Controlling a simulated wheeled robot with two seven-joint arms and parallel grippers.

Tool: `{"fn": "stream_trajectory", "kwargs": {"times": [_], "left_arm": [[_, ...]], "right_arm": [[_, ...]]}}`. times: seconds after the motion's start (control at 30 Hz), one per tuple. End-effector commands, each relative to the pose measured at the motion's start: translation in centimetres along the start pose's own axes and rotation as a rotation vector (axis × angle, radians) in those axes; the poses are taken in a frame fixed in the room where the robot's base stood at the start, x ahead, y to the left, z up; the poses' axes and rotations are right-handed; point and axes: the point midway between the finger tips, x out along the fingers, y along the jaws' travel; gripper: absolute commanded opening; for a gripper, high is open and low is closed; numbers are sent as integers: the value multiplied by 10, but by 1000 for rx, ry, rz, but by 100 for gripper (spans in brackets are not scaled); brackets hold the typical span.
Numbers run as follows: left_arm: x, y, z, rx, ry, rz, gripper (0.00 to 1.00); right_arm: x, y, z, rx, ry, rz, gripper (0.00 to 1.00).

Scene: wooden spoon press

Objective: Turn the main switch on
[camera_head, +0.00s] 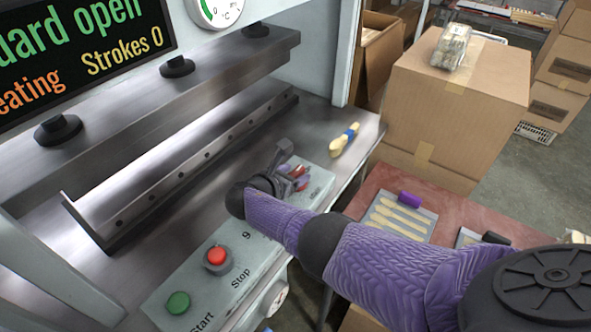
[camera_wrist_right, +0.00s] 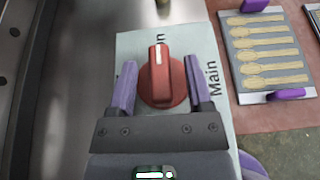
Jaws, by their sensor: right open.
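The main switch is a red rotary knob (camera_wrist_right: 159,88) with a white mark on its raised bar, on the light control panel (camera_wrist_right: 208,45) beside the word "Main". In the right wrist view the bar stands upright, its white mark toward a partly hidden label ending in "n". My right gripper (camera_wrist_right: 160,66) is open, with one purple finger on each side of the knob; whether either touches is not clear. In the head view the right gripper (camera_head: 288,177) is over the far end of the panel and largely hides the knob. My left gripper is not in view.
A green Start button (camera_head: 178,303) and red Stop button (camera_head: 216,255) sit nearer on the panel. The press bar (camera_head: 180,165) runs along the left. A brush-like item (camera_head: 344,140) lies beyond the panel. A tray of wooden spoons (camera_head: 425,216) lies on the reddish table.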

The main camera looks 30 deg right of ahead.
Motion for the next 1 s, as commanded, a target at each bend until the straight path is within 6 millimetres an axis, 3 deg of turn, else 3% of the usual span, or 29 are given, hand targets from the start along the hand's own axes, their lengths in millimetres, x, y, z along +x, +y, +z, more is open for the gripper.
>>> {"fn": "stream_trajectory", "kwargs": {"times": [0.1,0.33,0.5,1.0], "left_arm": [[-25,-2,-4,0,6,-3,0],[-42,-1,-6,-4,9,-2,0],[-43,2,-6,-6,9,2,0],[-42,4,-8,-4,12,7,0]], "right_arm": [[-34,1,8,0,2,5,65],[-81,1,4,1,1,4,65],[-89,0,2,1,0,2,65],[-88,0,1,1,0,2,65]]}}
